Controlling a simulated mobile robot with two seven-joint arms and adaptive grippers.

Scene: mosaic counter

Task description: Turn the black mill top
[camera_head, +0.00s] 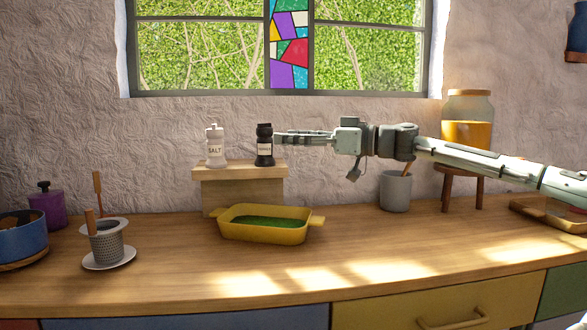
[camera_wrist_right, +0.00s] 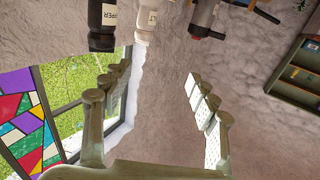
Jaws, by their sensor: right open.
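The black pepper mill (camera_head: 264,152) stands upright on a small wooden riser, with a white label on its body. My right gripper (camera_head: 279,138) comes in from the right, level with the mill's upper part, its fingertips close to the mill's right side. I cannot tell whether they touch. In the right wrist view the mill (camera_wrist_right: 103,22) is at the top edge, not between the open fingers (camera_wrist_right: 150,78), and part of it is cut off. My left gripper is not in view.
A white salt mill (camera_head: 215,150) stands left of the pepper mill on the riser (camera_head: 240,192). A yellow dish (camera_head: 265,236) sits in front. A grey cup (camera_head: 395,192) and a jar on a stool (camera_head: 468,122) are under or behind my right arm. The counter's front middle is clear.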

